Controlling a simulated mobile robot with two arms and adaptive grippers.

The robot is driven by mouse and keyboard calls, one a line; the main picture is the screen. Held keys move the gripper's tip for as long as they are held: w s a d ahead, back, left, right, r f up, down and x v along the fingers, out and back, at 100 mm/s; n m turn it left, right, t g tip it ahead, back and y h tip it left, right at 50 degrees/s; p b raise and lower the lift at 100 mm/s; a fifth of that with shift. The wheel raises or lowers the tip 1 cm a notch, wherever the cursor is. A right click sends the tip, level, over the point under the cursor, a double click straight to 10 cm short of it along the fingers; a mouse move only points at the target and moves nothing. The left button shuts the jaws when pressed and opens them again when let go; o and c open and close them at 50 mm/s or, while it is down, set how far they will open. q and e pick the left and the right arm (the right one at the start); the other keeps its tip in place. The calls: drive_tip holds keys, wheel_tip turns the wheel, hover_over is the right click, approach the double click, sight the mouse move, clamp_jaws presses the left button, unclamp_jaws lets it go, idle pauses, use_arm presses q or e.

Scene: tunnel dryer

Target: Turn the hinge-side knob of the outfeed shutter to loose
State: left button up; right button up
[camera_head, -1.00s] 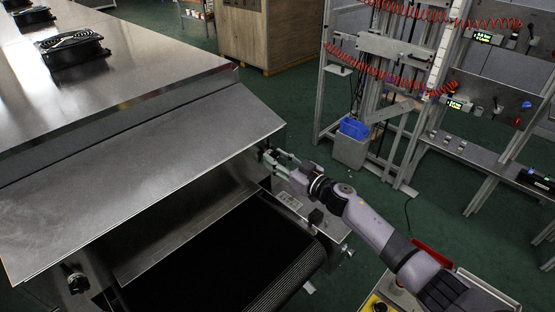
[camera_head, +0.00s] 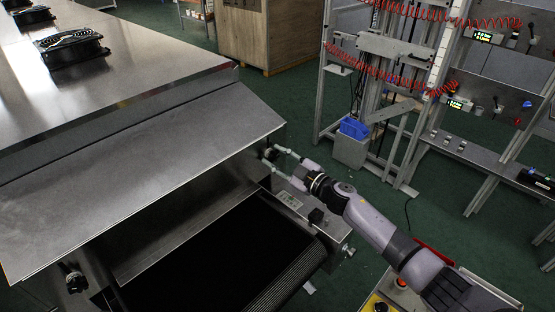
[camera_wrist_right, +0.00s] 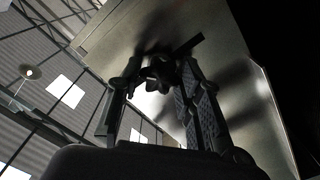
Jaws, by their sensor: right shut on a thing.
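The outfeed shutter (camera_head: 140,170) is a sloped grey metal sheet above the dryer's outfeed opening. A dark knob (camera_head: 270,153) sits at its right end, and another dark knob (camera_head: 76,281) at its near left end. My right gripper (camera_head: 273,159) is at the right-end knob, one finger on each side. In the right wrist view, the dark lobed knob (camera_wrist_right: 157,74) lies between the finger ends of my right gripper (camera_wrist_right: 161,70), which is shut on it. The fingers partly hide the knob, and I cannot read its turn position. My left gripper is not in view.
A black conveyor belt (camera_head: 215,262) runs out below the shutter. A side box with a label (camera_head: 289,200) stands close under my right wrist. A grey bin with blue content (camera_head: 352,145) and a metal rack stand beyond. Green floor is free between.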

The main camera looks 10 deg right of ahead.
drive_tip(key=n+b, duration=0.1)
drive_tip(key=n, duration=0.3)
drive_tip(key=shift+f+n, duration=0.15)
drive_tip(key=shift+n, duration=0.15)
drive_tip(key=n+b, duration=0.1)
drive_tip(key=n, duration=0.3)
drive_tip(key=shift+n, duration=0.3)
drive_tip(key=n+b, duration=0.2)
drive_tip(key=n, duration=0.3)
drive_tip(key=shift+n+b, duration=0.7)
drive_tip(key=shift+n, duration=1.4)
drive_tip(key=shift+s, duration=0.1)
drive_tip(key=o, duration=1.2)
drive_tip(key=v, duration=1.2)
